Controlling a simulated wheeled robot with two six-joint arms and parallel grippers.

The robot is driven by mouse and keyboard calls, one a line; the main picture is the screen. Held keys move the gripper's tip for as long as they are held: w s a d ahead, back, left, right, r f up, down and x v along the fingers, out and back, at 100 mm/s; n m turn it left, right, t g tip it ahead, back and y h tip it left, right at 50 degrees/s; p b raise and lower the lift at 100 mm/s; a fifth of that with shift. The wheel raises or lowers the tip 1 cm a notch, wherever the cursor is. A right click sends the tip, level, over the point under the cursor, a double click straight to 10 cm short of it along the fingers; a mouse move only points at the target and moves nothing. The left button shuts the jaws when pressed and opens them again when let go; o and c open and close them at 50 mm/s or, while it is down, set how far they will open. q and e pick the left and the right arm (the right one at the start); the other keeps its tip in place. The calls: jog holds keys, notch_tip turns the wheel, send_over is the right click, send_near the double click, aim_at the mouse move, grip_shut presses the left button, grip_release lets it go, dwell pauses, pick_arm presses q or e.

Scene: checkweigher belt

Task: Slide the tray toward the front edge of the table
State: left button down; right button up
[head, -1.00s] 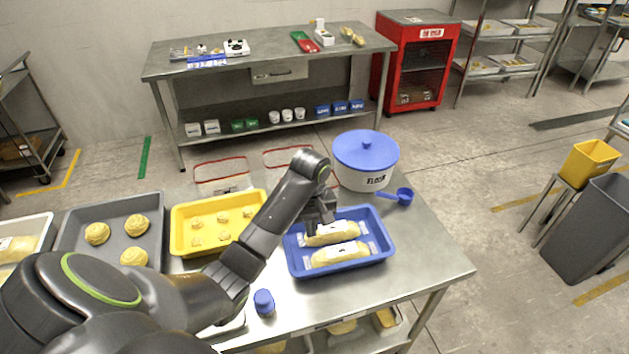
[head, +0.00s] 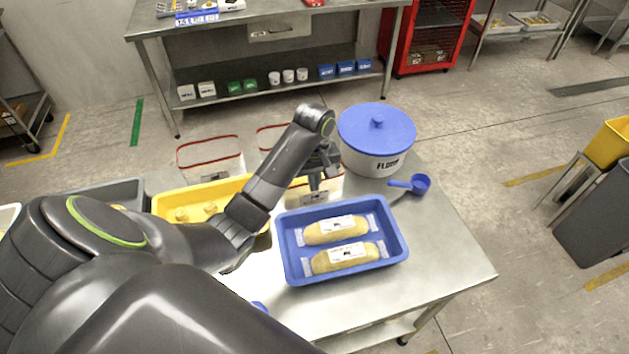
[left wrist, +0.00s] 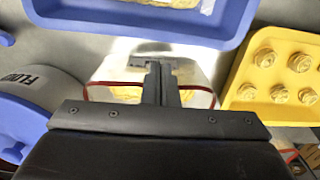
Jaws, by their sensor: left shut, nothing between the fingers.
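The blue tray (head: 290,262) lies on the steel table and holds two wrapped loaves (head: 336,229) side by side. Its rim also shows at the top of the left wrist view (left wrist: 140,36). My left gripper (head: 316,196) points down just behind the tray's far edge, outside the tray. In the left wrist view its fingers (left wrist: 157,72) are together with nothing between them, a small gap short of the tray wall in the picture. I cannot tell whether they touch it. My right gripper is in neither view.
A white flour tub (head: 372,160) with a blue lid and a blue scoop (head: 419,184) stand behind and right of the tray. A yellow tray (head: 163,208) of dough pieces is to the left. Red-rimmed clear containers (head: 211,158) stand behind. The table's front right is clear.

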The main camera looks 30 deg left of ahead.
pick_arm(q)
notch_tip(320, 180, down, 5)
jog(key=b, duration=0.3)
jog(key=shift+f, duration=1.1)
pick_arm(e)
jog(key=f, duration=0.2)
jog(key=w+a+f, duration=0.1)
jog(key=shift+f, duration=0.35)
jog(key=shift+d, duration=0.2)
